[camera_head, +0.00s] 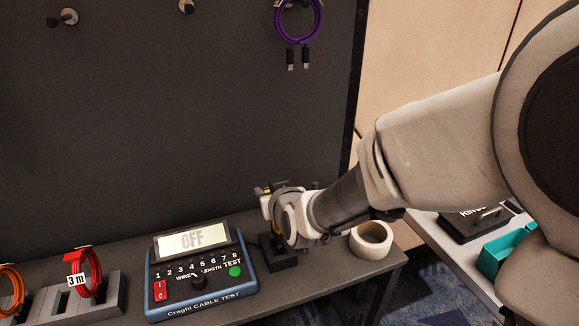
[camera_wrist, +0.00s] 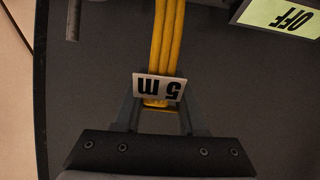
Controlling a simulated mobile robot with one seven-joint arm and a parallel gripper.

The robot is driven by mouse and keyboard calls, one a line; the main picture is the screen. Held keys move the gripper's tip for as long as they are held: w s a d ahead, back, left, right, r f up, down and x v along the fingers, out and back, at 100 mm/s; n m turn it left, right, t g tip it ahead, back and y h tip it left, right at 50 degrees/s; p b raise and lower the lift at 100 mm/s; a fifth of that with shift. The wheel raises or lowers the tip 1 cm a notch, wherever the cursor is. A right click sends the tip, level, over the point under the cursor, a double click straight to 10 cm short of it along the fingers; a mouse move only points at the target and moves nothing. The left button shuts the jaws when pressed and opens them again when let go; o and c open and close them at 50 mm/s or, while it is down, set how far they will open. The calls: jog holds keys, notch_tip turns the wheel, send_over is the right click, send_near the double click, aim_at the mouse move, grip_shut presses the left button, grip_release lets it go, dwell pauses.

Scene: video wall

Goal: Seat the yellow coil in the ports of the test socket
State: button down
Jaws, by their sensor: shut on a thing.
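The yellow coil (camera_wrist: 166,40) shows in the wrist view as a bundle of strands running up from between my fingers. Its white "5 m" tag (camera_wrist: 158,87) appears upside down across the fingertips. My gripper (camera_wrist: 157,106) is shut on the coil. In the head view my gripper (camera_head: 267,203) is over the back of the bench, right of the tester, and only a speck of yellow shows beside it. A dark block (camera_head: 282,262), perhaps the test socket, stands below my gripper. My wrist covers part of it, and its ports and any contact with the coil cannot be made out.
The blue cable tester (camera_head: 200,270) reads OFF, left of the dark block. A tape roll (camera_head: 371,240) lies close on the right. A red coil (camera_head: 90,275) tagged "3 m" and an orange coil (camera_head: 12,290) stand at left. A purple coil (camera_head: 298,18) hangs on the panel.

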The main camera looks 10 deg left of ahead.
jog(key=shift+f+b, duration=1.25)
jog(key=shift+b, duration=0.3)
dwell(0.6)
jog(key=shift+f+b, duration=0.35)
jog(key=shift+b, duration=0.05)
jog(key=shift+f+b, duration=0.6)
jog(key=shift+b, duration=0.2)
dwell(0.5)
jog(key=shift+c, duration=2)
grip_release()
jog(key=shift+d, duration=0.1)
